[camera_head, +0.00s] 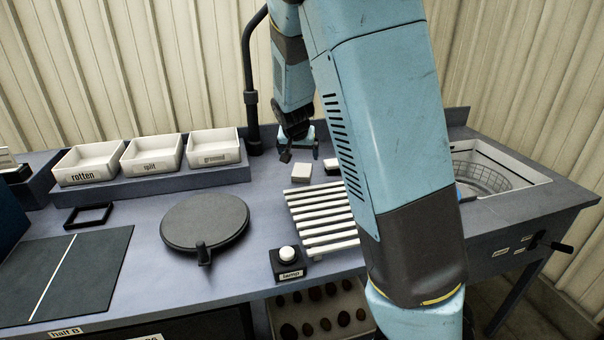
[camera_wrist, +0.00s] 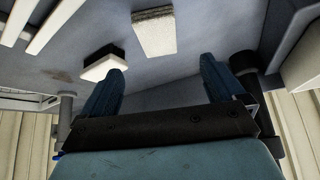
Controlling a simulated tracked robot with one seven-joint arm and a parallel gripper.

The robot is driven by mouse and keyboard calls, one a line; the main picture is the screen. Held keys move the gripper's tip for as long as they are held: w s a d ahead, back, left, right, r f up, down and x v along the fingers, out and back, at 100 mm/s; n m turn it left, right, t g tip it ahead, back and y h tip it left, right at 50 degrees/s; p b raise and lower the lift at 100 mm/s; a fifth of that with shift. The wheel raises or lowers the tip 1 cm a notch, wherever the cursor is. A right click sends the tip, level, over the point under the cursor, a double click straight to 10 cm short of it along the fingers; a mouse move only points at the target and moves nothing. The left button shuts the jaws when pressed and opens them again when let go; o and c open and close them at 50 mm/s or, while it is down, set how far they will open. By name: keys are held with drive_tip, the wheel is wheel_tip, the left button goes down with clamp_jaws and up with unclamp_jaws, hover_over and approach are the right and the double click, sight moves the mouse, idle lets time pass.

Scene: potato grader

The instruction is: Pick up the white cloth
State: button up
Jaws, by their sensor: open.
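White rollers (camera_head: 322,218) stand in front of the cloth. Bins marked rotten, split and greened (camera_head: 214,148) stand left. A dark post (camera_head: 251,100) rises behind. A round dark plate (camera_head: 205,222) lies front left; a basin (camera_head: 490,170) is right.

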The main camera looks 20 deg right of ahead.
sight(302, 169)
drive_tip(key=shift+x, duration=4.85)
drive_tip(key=shift+s+f, duration=0.1)
drive_tip(key=shift+s, duration=0.05)
drive_tip(key=c, duration=1.2)
drive_tip(key=shift+s+a+r, duration=0.1)
drive_tip(key=shift+s+r, duration=0.05)
drive_tip(key=shift+r, duration=0.8)
drive_tip(key=shift+s+r, duration=0.1)
drive_tip(key=shift+r, duration=0.85)
drive_tip(key=shift+c, duration=1.1)
drive_tip(key=s+r, duration=0.9)
drive_tip(key=s, duration=0.4)
drive_tip(key=shift+s, duration=0.25)
drive_tip(key=shift+r, duration=0.1)
